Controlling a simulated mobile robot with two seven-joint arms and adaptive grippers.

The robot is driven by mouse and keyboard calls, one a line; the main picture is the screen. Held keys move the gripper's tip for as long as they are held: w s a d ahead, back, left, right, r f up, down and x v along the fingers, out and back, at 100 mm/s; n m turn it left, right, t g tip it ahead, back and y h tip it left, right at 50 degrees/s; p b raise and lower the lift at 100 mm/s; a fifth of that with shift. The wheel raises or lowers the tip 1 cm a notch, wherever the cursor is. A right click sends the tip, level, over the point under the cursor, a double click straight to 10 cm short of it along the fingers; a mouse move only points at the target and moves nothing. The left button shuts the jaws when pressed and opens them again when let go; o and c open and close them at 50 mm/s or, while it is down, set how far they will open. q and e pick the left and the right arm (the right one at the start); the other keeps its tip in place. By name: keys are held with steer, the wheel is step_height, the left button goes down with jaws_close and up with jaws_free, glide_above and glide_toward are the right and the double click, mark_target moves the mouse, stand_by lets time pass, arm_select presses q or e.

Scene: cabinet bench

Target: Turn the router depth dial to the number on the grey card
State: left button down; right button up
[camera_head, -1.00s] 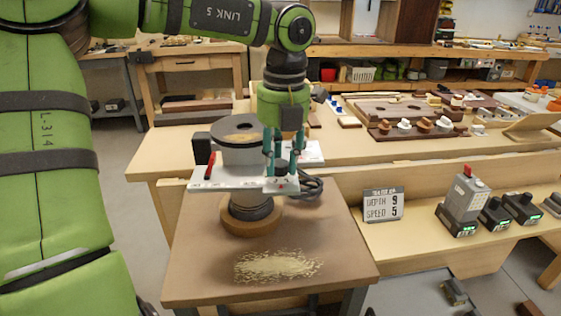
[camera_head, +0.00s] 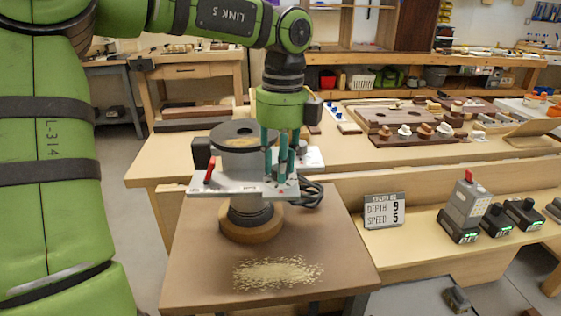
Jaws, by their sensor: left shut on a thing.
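The router (camera_head: 238,158) stands upright on a brown-topped stand, with a light grey plate (camera_head: 228,184) across it and a red lever (camera_head: 210,169) at the plate's left. My left gripper (camera_head: 281,173) points down at the right part of this plate, its teal fingers shut on the depth dial. The fingers hide the dial, and its setting cannot be read. The grey card (camera_head: 384,211) stands on the bench to the right and reads DEPTH 9, SPEED 5. My right gripper is not in view.
Sawdust (camera_head: 278,273) lies on the front of the stand (camera_head: 190,270). A black cable (camera_head: 310,192) loops right of the router. A grey block with a red top (camera_head: 464,208) and black battery-like units (camera_head: 524,212) stand farther right. The bench behind holds wooden boards with knobs.

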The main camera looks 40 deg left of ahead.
arm_select(q)
steer(key=n, duration=0.6)
steer(key=shift+a+r, duration=0.1)
steer(key=n, duration=0.7)
stand_by(0.4)
steer(key=c, duration=1.2)
jaws_free()
steer(key=shift+h, duration=0.3)
step_height(320, 180, up, 12)
steer(key=shift+a, duration=0.25)
